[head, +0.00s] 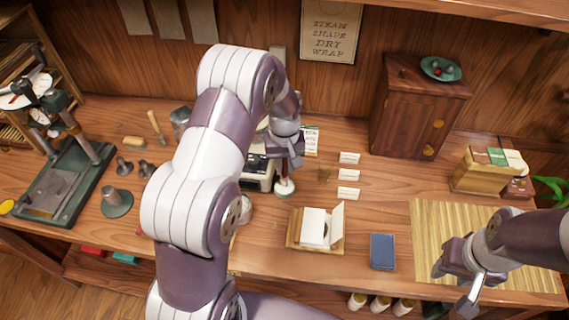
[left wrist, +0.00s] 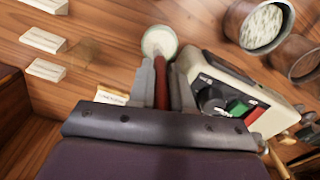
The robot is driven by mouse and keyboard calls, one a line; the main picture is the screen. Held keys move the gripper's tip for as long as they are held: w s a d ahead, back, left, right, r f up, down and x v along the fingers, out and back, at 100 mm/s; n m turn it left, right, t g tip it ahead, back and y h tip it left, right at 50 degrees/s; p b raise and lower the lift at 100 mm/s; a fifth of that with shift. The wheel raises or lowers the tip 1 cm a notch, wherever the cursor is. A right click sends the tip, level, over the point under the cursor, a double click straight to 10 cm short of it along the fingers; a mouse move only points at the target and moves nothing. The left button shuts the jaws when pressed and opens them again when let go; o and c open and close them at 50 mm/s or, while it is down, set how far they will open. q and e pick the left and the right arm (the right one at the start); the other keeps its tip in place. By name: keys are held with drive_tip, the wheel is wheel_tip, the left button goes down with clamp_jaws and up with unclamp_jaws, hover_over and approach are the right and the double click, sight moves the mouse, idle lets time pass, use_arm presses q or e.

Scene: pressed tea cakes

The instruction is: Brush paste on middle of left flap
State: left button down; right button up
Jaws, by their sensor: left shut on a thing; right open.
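My left gripper (head: 284,164) is shut on the reddish handle of a brush (left wrist: 161,88). It holds the brush over a small round paste dish (head: 285,187) with a pale filling, which also shows in the left wrist view (left wrist: 158,38). The brush tip is at the dish; I cannot tell how deep it sits. A white paper wrapper (head: 313,226) stands on a wooden board (head: 300,244) to the front right of the dish, with one flap (head: 337,222) raised on its right side. The left flap is hard to make out. My right gripper (head: 455,286) is open and empty over the bamboo mat's front edge.
A dark blue block (head: 382,250) lies between the board and the bamboo mat (head: 430,215). Several white cards (head: 349,175) stand behind the board. A pale scale-like device (left wrist: 225,95) stands close beside the left gripper. A green press (head: 62,185) is far left.

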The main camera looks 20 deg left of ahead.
use_arm(q)
wheel_tip(320, 180, up, 6)
drive_tip(key=p, duration=0.4)
drive_tip(key=shift+r+p, duration=0.15)
drive_tip(key=shift+p, duration=0.15)
drive_tip(key=shift+s, duration=0.1)
